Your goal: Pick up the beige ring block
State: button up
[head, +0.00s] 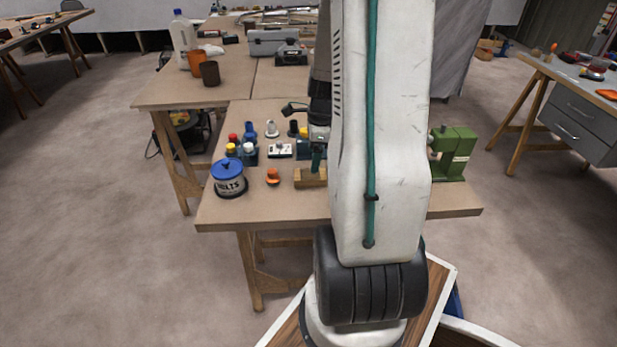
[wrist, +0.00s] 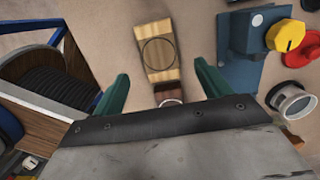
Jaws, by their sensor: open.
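The beige ring block (wrist: 160,58) is a light wooden block with a dark ring on its top, seen from above in the wrist view. It also shows on the bench in the head view (head: 308,181), partly hidden behind my arm. My gripper (wrist: 160,82) has its two green fingers spread wide, one to each side of the block's line, with nothing held. In the head view my gripper (head: 317,158) is just above the block. Its height above the block is hard to tell.
A blue block with a yellow knob (wrist: 285,35) lies right of the fingers, beside a red disc and a grey round part (wrist: 291,101). On the bench are a blue-lidded bolts tin (head: 229,180), an orange knob (head: 273,177) and a green machine (head: 453,153).

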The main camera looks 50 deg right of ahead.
aim_at(310, 174)
jog(key=f, duration=0.7)
jog(key=shift+w+a+f, duration=0.15)
jog(key=shift+w+a, duration=0.15)
jog(key=shift+a, duration=0.05)
jog(key=c, duration=1.1)
